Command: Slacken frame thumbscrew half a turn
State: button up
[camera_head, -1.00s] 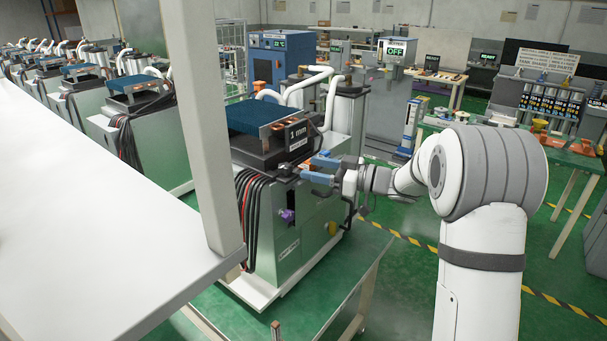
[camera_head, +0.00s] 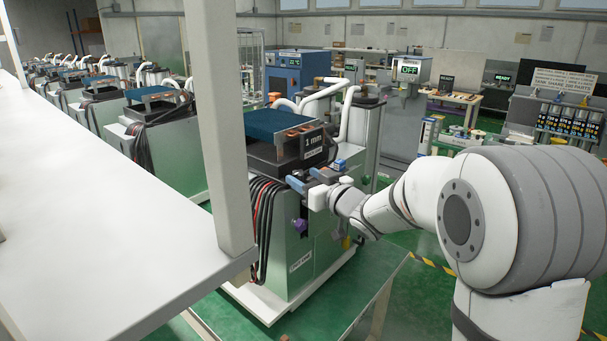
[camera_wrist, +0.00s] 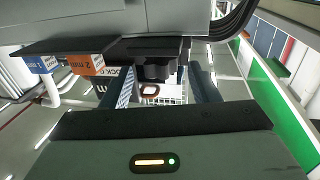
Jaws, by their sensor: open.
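The nearest green machine (camera_head: 285,255) carries a blue sieve-like top (camera_head: 277,123) and a black "1 mm" label (camera_head: 314,142). My gripper (camera_head: 309,178) is at the machine's upper front edge, just below the label. In the wrist view my gripper (camera_wrist: 166,88) is open, with one finger on each side of a dark ridged knob (camera_wrist: 158,70), probably the frame thumbscrew. The knob sits under a black ledge. I cannot tell whether either finger touches it. In the head view my gripper hides the knob.
A purple knob (camera_head: 299,225) is lower on the machine front. A pale post (camera_head: 217,120) and white shelf (camera_head: 90,200) stand left. Dark hoses hang at the machine's left.

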jog(key=shift+w+a, duration=0.5)
jog(key=c, duration=1)
jog(key=shift+d+y+p, duration=0.1)
jog(key=shift+y+p, duration=0.2)
jog(key=shift+p, duration=0.1)
jog(key=n+g+y+p, duration=0.2)
jog(key=n+g+p, duration=0.1)
jog(key=g, duration=0.1)
jog(key=shift+w+d+r+y, duration=0.2)
jog(key=shift+w+y, duration=0.1)
jog(key=shift+y, duration=0.1)
jog(key=n+g+y+p, duration=0.1)
jog(key=n+g, duration=0.1)
jog(key=g, duration=0.1)
jog(key=n+g+y+p, duration=0.1)
jog(key=n+g, duration=0.1)
jog(key=g, duration=0.1)
jog(key=shift+w+f+p, duration=0.15)
jog(key=shift+w+p, duration=0.05)
jog(key=shift+p, duration=0.15)
jog(key=shift+n+g, duration=0.4)
